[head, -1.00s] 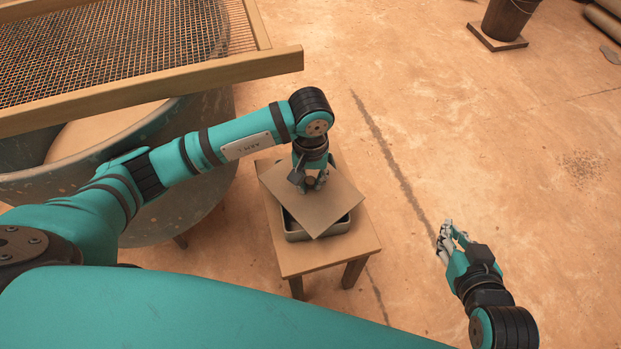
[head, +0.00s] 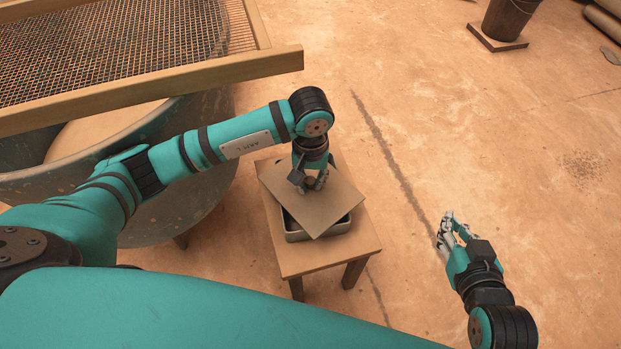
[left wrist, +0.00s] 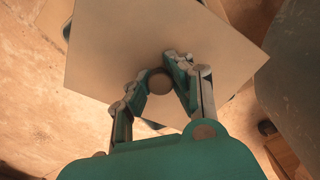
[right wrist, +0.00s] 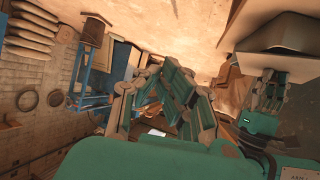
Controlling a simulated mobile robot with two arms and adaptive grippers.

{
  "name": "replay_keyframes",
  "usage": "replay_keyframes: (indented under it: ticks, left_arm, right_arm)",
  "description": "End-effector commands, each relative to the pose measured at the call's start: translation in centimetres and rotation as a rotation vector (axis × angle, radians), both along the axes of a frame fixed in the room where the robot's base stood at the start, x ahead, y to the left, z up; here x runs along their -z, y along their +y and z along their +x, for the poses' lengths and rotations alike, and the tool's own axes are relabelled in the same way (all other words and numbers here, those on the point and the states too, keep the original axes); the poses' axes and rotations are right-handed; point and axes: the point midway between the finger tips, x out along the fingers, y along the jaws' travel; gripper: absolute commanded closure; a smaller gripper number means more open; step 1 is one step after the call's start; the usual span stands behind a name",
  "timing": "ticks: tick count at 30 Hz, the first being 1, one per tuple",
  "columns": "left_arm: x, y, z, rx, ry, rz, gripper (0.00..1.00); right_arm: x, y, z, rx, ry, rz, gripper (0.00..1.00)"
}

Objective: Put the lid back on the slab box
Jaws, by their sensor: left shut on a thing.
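The lid (head: 334,204) is a flat tan square plate with a round knob (left wrist: 159,82). My left gripper (head: 311,182) is shut on the knob from above. The lid lies turned at an angle over the slab box (head: 296,234), a shallow grey box whose dark inside shows past the lid's edge. The lid's corners stick out past the box. I cannot tell whether lid and rim touch. The box stands on a small wooden stool (head: 302,262). My right gripper (head: 453,229) is empty, out over the floor; its fingertips are close together in the right wrist view (right wrist: 160,70).
A large round vat (head: 205,195) with a wood-framed mesh screen (head: 150,95) stands left of the stool, under my left arm. A bucket (head: 508,18) on a board is at the back right. The floor right of the stool is clear.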

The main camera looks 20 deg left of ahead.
Motion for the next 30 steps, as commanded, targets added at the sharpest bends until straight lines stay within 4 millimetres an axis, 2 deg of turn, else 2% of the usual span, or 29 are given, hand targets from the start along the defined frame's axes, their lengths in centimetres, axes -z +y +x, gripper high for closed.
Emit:
replay_keyframes:
  ticks: [10,30]
  left_arm:
    - [0.0,0.0,0.0,0.0,-0.001,0.0,1.0]
    - [0.2,0.0,0.0,0.0,-0.001,-0.001,1.0]
  right_arm:
    - [0.0,0.0,0.1,0.001,-0.005,0.001,1.0]
    - [-1.3,0.3,1.0,-0.004,-0.083,0.017,1.0]
